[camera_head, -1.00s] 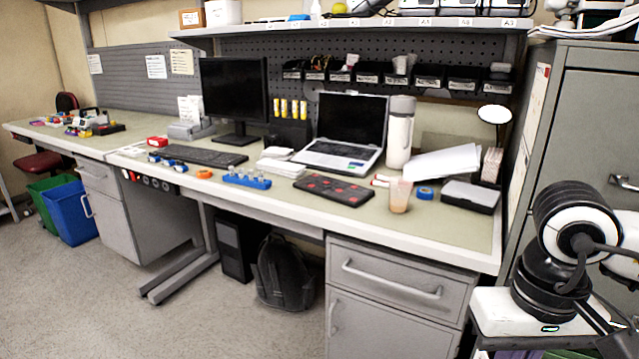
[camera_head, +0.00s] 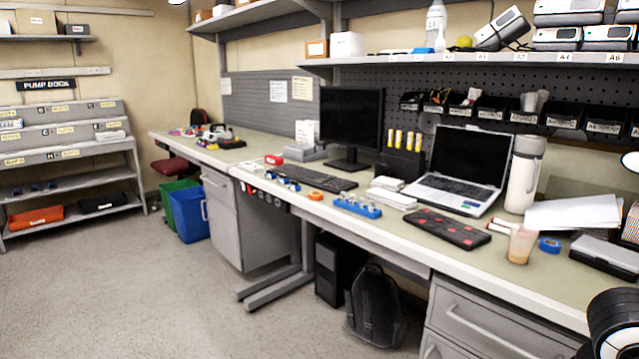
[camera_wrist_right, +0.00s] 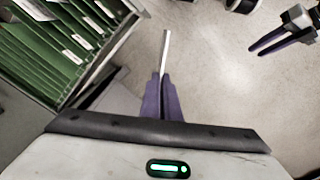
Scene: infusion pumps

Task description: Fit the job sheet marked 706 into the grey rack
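In the right wrist view my right gripper (camera_wrist_right: 164,98) has its purple fingers closed on a thin pale sheet (camera_wrist_right: 165,52). The sheet is seen edge-on and sticks out past the fingertips; no number can be read, so I cannot confirm that it is 706. My left gripper (camera_wrist_right: 282,42) shows at the upper right of that view, fingers apart and empty. In the head view a grey holder (camera_head: 308,153) with upright white papers stands on the bench left of the monitor. I cannot tell whether it is the grey rack. Neither gripper shows in the head view.
An open drawer of green hanging files (camera_wrist_right: 48,48) is left of my right gripper. The long bench (camera_head: 345,215) carries a laptop (camera_head: 462,170), monitor (camera_head: 350,122) and bottle (camera_head: 524,175). The pump dock shelves (camera_head: 65,150) stand far left. Floor (camera_head: 130,290) before the bench is clear.

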